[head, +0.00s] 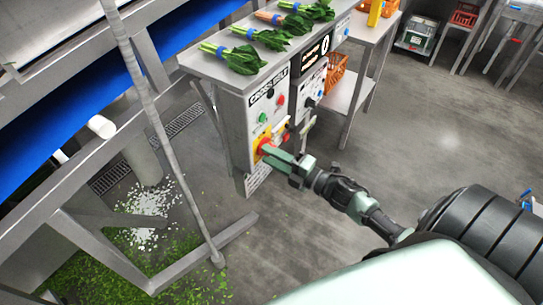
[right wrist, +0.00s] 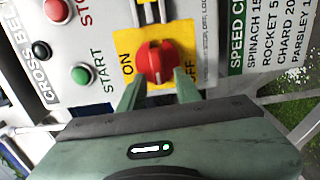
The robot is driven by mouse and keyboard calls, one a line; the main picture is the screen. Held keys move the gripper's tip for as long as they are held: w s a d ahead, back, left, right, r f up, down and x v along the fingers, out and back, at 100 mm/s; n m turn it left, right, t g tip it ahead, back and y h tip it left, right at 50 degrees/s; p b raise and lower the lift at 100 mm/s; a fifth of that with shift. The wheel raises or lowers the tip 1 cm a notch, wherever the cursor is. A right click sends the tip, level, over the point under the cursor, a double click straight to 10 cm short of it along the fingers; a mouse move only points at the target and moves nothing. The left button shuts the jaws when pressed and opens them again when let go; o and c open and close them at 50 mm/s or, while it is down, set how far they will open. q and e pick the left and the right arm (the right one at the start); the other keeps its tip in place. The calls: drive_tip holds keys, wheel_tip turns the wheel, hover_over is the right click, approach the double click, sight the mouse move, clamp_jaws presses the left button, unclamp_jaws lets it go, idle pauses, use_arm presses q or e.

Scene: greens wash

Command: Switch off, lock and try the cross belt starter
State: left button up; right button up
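The cross belt starter (head: 236,125) is a grey box under a steel bench, lettered CROSS BELT, with a green START button (right wrist: 82,74) and a red STOP button (right wrist: 57,11). Its red rotary switch (right wrist: 157,62) is on a yellow plate (right wrist: 124,44) marked ON at left and OFF at right; it also shows in the head view (head: 265,145). I cannot tell the knob's exact position. My right gripper (right wrist: 159,91) is open, its fingers apart at the knob's near edge. Contact is unclear. No padlock can be made out. My left gripper is not in view.
Bunches of greens (head: 245,59) lie on the bench top (head: 215,64). A second control box (head: 308,88) is right of the starter. A sloping steel frame (head: 140,90) and blue belt (head: 90,95) stand left.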

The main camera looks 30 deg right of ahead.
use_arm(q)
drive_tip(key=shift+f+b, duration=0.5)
use_arm(e)
drive_tip(key=v, duration=0.7)
drive_tip(key=shift+s, duration=0.4)
drive_tip(key=shift+d, duration=0.15)
